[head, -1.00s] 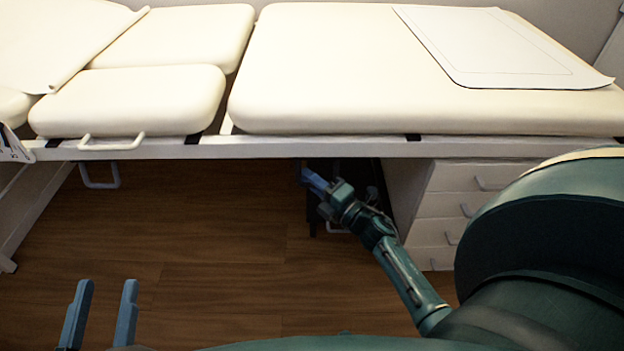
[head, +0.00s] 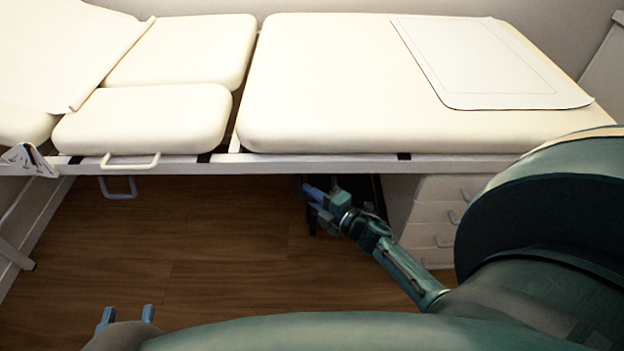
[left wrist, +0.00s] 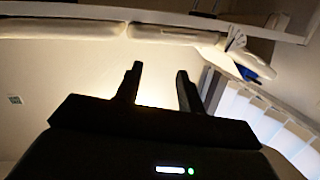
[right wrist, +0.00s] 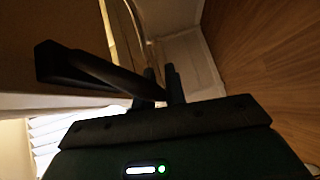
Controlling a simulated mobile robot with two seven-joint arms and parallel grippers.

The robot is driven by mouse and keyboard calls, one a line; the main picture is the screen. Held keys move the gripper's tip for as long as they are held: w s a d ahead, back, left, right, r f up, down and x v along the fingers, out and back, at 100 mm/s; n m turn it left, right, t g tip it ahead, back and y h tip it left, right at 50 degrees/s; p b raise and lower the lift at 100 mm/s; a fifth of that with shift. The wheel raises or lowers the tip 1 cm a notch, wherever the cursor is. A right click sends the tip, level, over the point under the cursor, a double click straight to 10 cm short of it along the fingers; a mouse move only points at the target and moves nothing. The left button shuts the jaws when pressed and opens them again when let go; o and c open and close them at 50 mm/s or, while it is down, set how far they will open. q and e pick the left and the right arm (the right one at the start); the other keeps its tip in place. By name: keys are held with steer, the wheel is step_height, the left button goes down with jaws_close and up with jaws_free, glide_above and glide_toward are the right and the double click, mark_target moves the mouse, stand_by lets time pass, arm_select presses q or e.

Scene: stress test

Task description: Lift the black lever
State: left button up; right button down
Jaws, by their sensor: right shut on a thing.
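The black lever (right wrist: 95,70) shows in the right wrist view as a dark bar with a blocky end. It runs from the upper left to the fingers of my right gripper (right wrist: 162,85), which is shut on it. In the head view my right gripper (head: 312,197) is under the front edge of the bed, and the lever cannot be made out there. My left gripper (head: 127,316) is open and empty near the bottom left of the head view. Its two fingers stand apart in the left wrist view (left wrist: 159,85).
A cream padded bed (head: 350,90) on a white frame spans the head view above my right gripper. A white drawer unit (head: 430,213) stands just right of that gripper. A grey handle (head: 119,188) hangs under the bed at the left. The wooden floor (head: 220,250) is clear.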

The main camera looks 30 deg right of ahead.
mark_target(313, 200)
steer(key=m+g+p, duration=0.1)
steer(key=p, duration=0.2)
steer(key=s+r+g+p, duration=0.1)
steer(key=p, duration=0.2)
steer(key=r+m+g+p, duration=0.1)
steer(key=p, duration=0.3)
steer(key=shift+s+a+r+m, duration=0.15)
steer(key=shift+s+a+m, duration=0.05)
steer(key=shift+a+m, duration=0.1)
steer(key=shift+p, duration=0.55)
steer(key=shift+s+m+g+p, duration=0.15)
steer(key=shift+m+g+p, duration=0.25)
steer(key=shift+g+p, duration=0.4)
arm_select(q)
step_height(313, 200, up, 7)
steer(key=s+a+n+g+y, duration=0.1)
steer(key=n+g, duration=0.1)
steer(key=n, duration=0.1)
steer(key=shift+s+a+n+g+p, duration=0.2)
steer(key=shift+a+n+g+p, duration=0.05)
steer(key=shift+n+g+p, duration=0.15)
arm_select(e)
steer(key=shift+a, duration=0.1)
arm_select(q)
steer(key=shift+f, duration=0.15)
arm_select(e)
steer(key=c, duration=1.7)
jaws_free()
